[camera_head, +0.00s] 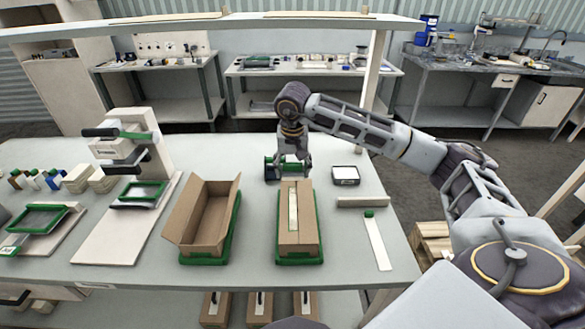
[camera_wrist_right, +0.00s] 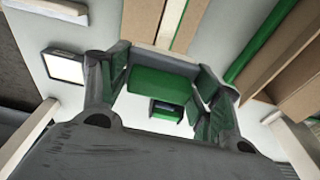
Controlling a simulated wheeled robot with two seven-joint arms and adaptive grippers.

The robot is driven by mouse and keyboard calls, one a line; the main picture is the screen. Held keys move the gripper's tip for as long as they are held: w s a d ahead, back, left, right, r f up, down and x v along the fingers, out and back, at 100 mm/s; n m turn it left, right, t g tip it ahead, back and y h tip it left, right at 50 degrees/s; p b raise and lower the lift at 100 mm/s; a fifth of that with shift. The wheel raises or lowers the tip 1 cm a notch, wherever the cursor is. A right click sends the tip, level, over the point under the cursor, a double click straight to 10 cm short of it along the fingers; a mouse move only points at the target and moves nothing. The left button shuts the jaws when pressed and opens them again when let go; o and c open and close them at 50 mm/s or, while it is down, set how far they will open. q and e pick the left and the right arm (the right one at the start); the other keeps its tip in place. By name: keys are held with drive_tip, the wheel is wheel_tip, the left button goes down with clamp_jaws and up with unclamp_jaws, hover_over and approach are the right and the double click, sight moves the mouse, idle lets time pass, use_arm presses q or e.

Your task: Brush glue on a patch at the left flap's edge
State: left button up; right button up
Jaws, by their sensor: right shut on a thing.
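My right gripper (camera_head: 287,174) is shut on a green-and-dark tool, over the table just behind the closed carton. The tool's green part (camera_wrist_right: 165,82) lies between the fingers in the wrist view; whether it carries glue cannot be told. The closed brown carton (camera_head: 312,238) sits in a green holder (camera_head: 299,262), with a pale strip (camera_head: 293,210) along its top. An open brown carton (camera_head: 203,218) with raised flaps stands in another green holder to its left. No glue patch can be made out on any flap. My left gripper is not in view.
A dark-rimmed square pad (camera_head: 345,175) lies right of the gripper; it also shows in the wrist view (camera_wrist_right: 65,66). A white strip with a green end (camera_head: 377,243) and a pale bar (camera_head: 363,202) lie at the right. A press (camera_head: 130,140) stands at the left.

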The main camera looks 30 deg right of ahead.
sight(293, 177)
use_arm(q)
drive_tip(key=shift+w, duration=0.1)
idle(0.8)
use_arm(e)
drive_tip(key=shift+f+b, duration=0.7)
drive_tip(key=shift+f, duration=0.25)
drive_tip(key=shift+f+b, duration=0.6)
drive_tip(key=shift+f, duration=0.5)
drive_tip(key=shift+f+b, duration=0.45)
drive_tip(key=shift+b, duration=0.05)
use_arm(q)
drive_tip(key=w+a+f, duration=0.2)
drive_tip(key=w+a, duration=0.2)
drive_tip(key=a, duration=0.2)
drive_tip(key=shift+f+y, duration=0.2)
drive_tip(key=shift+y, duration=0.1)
